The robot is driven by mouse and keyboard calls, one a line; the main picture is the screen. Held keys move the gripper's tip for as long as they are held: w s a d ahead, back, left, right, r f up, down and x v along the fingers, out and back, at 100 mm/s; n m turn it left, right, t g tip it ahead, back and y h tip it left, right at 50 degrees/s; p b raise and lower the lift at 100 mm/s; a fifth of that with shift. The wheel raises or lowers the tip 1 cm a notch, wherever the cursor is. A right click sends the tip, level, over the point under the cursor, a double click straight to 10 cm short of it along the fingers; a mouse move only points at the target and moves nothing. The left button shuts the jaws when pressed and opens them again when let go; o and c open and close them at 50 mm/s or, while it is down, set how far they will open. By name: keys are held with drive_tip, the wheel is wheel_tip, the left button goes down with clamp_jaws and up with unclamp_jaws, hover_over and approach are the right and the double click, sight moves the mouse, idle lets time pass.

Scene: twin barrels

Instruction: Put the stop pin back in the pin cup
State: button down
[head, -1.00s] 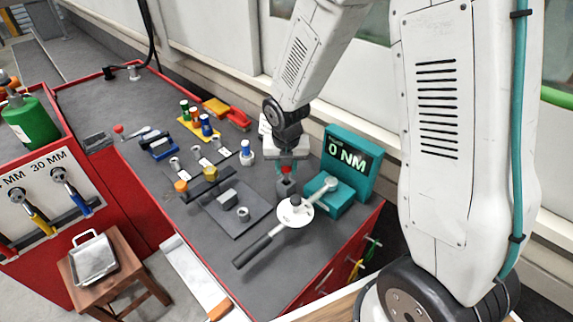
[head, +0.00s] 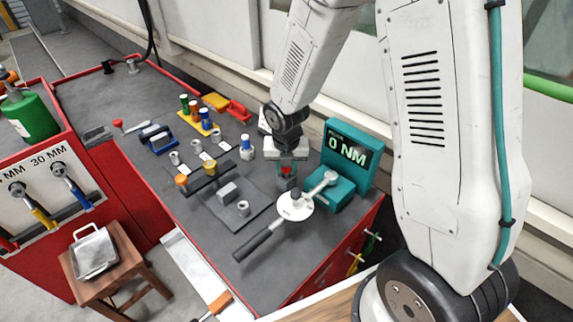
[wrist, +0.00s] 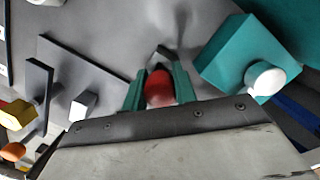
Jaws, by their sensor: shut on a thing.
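My gripper (head: 286,169) is shut on a red knob, which I take to be the top of the stop pin (head: 286,170). In the wrist view the red knob (wrist: 159,88) sits between the two teal fingers (wrist: 159,90). Directly below it is a small dark grey block (head: 287,184), partly hidden by the gripper; it shows beyond the knob in the wrist view (wrist: 161,54). I cannot tell whether the pin's lower end is in this block. A small whitish cup (head: 246,153) with a blue-topped piece stands to the left; I cannot tell which is the pin cup.
A teal torque tester (head: 350,165) reading 0 NM stands close to the right. A torque wrench (head: 265,233) with a white disc lies in front. A dark plate (head: 225,215) with a grey block is to the left. Several sockets stand further back left.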

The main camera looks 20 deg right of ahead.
drive_tip(key=shift+f, duration=0.2)
drive_tip(key=c, duration=1)
unclamp_jaws()
drive_tip(key=shift+c, duration=0.2)
drive_tip(key=shift+r, duration=0.15)
drive_tip(key=r, duration=0.5)
drive_tip(key=s+r, duration=0.1)
drive_tip(key=r, duration=0.1)
drive_tip(key=shift+a+r, duration=0.25)
